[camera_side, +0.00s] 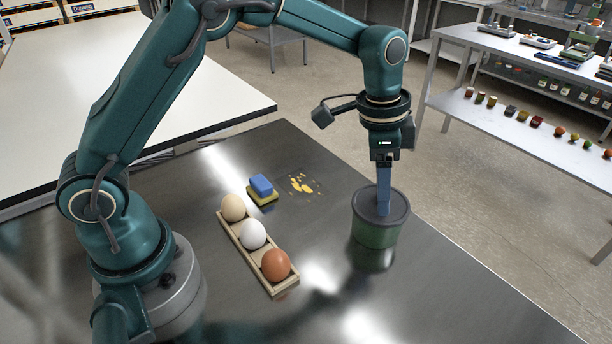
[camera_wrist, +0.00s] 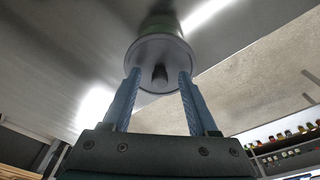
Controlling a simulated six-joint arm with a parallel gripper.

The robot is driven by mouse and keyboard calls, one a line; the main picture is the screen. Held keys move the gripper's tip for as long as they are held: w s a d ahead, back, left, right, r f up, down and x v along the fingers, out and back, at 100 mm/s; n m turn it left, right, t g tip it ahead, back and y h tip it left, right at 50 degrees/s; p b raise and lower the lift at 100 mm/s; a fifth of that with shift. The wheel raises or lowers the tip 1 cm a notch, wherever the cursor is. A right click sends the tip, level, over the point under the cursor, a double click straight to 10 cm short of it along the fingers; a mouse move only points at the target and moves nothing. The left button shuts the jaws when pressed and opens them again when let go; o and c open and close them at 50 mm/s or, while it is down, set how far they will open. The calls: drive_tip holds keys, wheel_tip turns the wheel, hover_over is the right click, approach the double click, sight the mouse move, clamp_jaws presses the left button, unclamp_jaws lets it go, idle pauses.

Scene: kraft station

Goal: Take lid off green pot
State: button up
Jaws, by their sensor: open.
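The green pot (camera_side: 375,234) stands on the metal table near its right edge. Its dark grey lid (camera_side: 400,204) sits on top of it. In the wrist view the lid (camera_wrist: 145,52) shows as a grey disc with a dark knob (camera_wrist: 160,74) at its middle, and part of the green pot (camera_wrist: 161,24) shows beyond it. My gripper (camera_side: 384,212) is pointed down at the lid. In the wrist view my gripper's two blue fingers (camera_wrist: 159,76) are apart, one on each side of the knob, with gaps between. In the side view the fingers hide the knob.
A wooden tray (camera_side: 287,287) with three eggs lies left of the pot. A blue and yellow sponge (camera_side: 262,187) and a yellow spill (camera_side: 302,184) lie behind it. The metal table (camera_side: 330,245) is clear between tray and pot.

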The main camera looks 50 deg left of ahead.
clamp_jaws()
drive_tip(key=shift+r, duration=0.15)
